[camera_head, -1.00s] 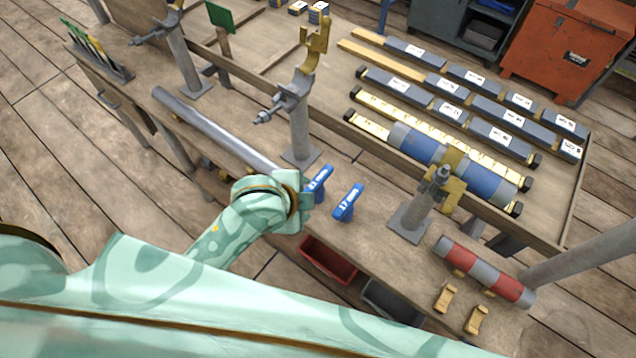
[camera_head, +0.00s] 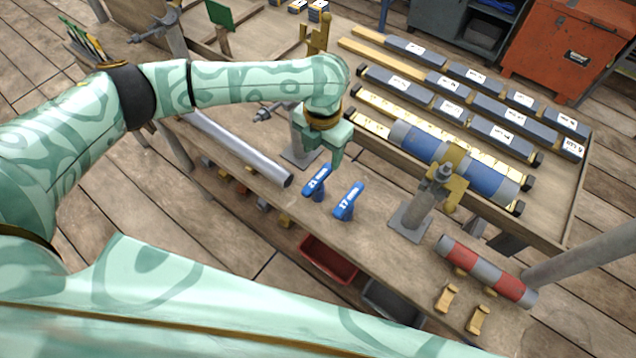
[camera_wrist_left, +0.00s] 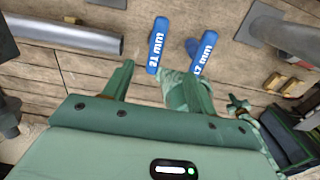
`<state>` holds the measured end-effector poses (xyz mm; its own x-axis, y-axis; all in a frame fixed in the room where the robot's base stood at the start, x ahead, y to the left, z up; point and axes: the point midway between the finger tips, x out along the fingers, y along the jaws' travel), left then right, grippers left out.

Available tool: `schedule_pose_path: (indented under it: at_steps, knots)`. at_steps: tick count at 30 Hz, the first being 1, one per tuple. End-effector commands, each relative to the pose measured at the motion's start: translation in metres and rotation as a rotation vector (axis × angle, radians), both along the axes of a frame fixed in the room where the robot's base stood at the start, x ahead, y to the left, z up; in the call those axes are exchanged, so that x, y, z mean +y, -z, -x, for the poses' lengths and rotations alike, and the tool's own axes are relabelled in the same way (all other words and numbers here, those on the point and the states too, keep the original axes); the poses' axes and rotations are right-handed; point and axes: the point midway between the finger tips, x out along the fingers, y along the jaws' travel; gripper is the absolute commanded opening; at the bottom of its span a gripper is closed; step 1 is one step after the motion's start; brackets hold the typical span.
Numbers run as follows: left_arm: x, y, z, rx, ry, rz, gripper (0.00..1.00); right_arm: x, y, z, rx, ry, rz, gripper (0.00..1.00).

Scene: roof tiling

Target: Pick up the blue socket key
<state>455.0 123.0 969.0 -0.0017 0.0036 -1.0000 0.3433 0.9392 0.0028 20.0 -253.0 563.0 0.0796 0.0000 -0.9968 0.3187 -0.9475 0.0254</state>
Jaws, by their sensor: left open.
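Two blue T-shaped socket keys are on the wooden bench. The one marked 21 mm (camera_head: 317,182) is on the left; the one marked 17 mm (camera_head: 349,201) is on the right. In the left wrist view, the 21 mm key (camera_wrist_left: 158,45) and the 17 mm key (camera_wrist_left: 202,52) lie beyond the fingers. My left gripper (camera_head: 326,155) is just behind the 21 mm key in the head view. In the left wrist view its fingers (camera_wrist_left: 160,72) are apart, with nothing held between them. My right gripper is in neither view.
A grey pipe (camera_head: 235,147) lies left of the keys. A metal post stand (camera_head: 411,222) is to their right, beside a red and grey cylinder (camera_head: 487,271). A blue and grey roll (camera_head: 455,163) lies behind. A red bin (camera_head: 328,261) is below the bench edge.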

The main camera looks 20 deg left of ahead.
Motion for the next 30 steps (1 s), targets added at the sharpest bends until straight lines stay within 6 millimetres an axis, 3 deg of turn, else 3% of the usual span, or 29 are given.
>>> schedule_pose_path:
  at_steps: [1, 3, 9, 17, 24, 30]
  knots:
    - [0.000, 0.019, 0.001, 0.004, -0.002, 0.001, 0.57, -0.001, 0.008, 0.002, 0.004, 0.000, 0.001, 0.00]
    - [-0.001, 0.037, 0.001, 0.004, -0.001, 0.001, 0.57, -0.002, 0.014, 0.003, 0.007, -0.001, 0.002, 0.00]
    - [0.000, 0.073, 0.001, 0.001, -0.003, 0.002, 0.57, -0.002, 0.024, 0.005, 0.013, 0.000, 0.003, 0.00]
    - [0.002, 0.090, 0.001, 0.000, -0.003, 0.002, 0.57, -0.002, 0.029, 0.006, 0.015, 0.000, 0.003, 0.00]
    - [0.008, 0.129, 0.003, 0.001, -0.003, 0.004, 0.57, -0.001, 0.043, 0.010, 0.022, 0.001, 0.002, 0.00]
    - [0.008, 0.131, 0.002, -0.002, -0.001, 0.003, 0.57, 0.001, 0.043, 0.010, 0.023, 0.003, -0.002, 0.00]
